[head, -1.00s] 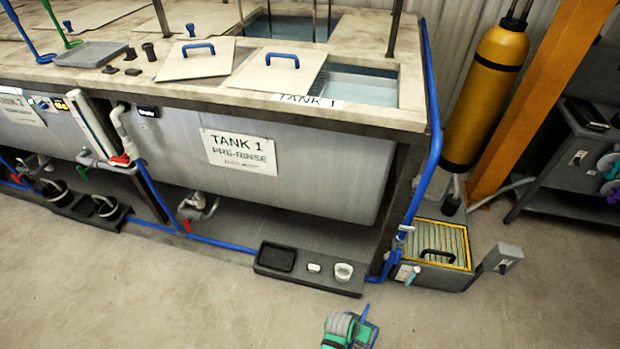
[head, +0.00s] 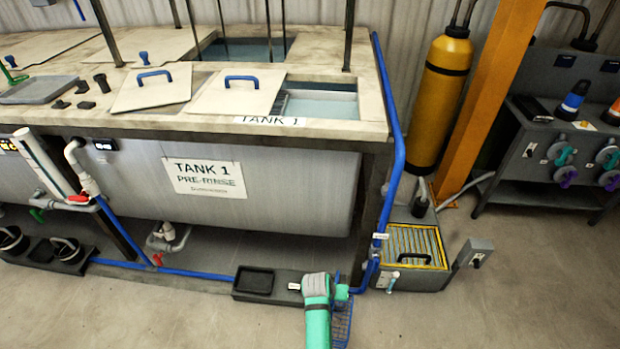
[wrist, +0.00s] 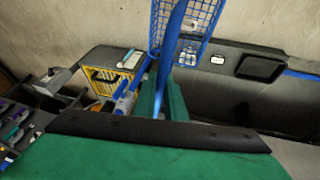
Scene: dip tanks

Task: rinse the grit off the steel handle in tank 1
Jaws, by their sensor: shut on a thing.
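My gripper (wrist: 163,105) is shut on the blue handle (wrist: 168,55) of a blue mesh basket (wrist: 208,18). The basket hangs low near the floor in front of tank 1 (head: 252,195), partly behind my arm in the head view (head: 342,328). I cannot clearly make out a steel handle in the basket; small grey shapes show through the mesh. Tank 1, labelled PRE-RINSE, has an open section with pale blue water (head: 322,105) at its right end. A lid (head: 236,97) with a blue grip lies just left of this opening.
Thin dark posts rise around the tank top. A blue pipe (head: 392,110) runs down the tank's right corner. A yellow-edged grate box (head: 416,247), a yellow cylinder (head: 440,85) and an orange post (head: 490,95) stand to the right. A low tray ledge (head: 258,281) lies in front. The floor ahead is clear.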

